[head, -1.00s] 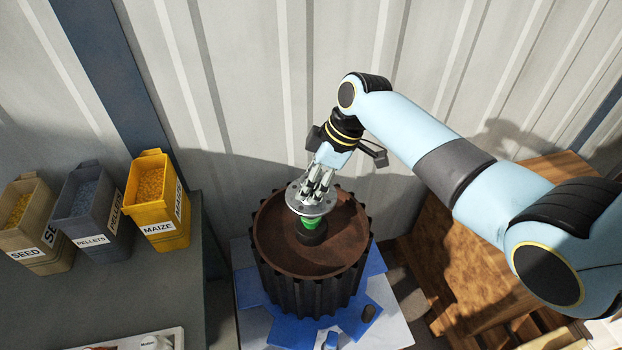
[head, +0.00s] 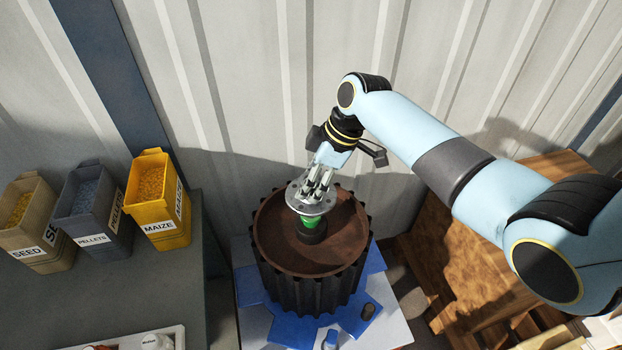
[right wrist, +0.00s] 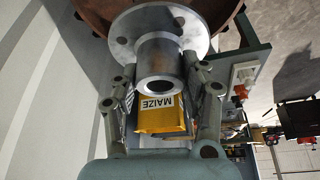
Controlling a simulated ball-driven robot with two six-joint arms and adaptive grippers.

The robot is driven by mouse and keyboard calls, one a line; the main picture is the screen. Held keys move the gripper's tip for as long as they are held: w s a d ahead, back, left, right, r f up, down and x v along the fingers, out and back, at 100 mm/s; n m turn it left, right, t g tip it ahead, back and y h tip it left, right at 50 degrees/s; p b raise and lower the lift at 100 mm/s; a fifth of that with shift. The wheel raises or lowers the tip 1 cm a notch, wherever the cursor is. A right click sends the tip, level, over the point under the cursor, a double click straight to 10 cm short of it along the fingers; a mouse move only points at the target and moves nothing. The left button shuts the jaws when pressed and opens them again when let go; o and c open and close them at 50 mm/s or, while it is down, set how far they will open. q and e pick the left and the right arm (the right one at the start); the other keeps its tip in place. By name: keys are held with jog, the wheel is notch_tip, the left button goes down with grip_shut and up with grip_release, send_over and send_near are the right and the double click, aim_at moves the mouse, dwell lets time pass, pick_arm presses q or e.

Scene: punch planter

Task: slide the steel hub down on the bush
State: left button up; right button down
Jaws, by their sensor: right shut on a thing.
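The steel hub (head: 304,205) is a round flange with holes and a central sleeve. In the right wrist view the hub (right wrist: 158,62) shows its sleeve between the fingers. My right gripper (head: 318,186) is shut on the sleeve from above. The green bush (head: 309,221) stands on a dark base in the middle of the brown drum (head: 275,250). The hub's flange sits over the top of the bush, and green still shows below it. Whether the bush's top is inside the hub's bore is hidden. My left gripper is not in view.
The drum stands on a blue piece (head: 352,320) on a pale board. Seed, pellets and maize bins (head: 158,200) stand on the grey bench at left. A wooden pallet (head: 450,270) lies at right, and the corrugated wall is close behind.

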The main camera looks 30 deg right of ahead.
jog(key=shift+w+r, duration=0.1)
jog(key=shift+r, duration=0.05)
jog(key=shift+f+b, duration=1.95)
jog(key=shift+f, duration=1.15)
dwell(0.3)
jog(key=c, duration=0.6)
grip_release()
jog(key=shift+f, duration=0.1)
jog(key=v, duration=1.2)
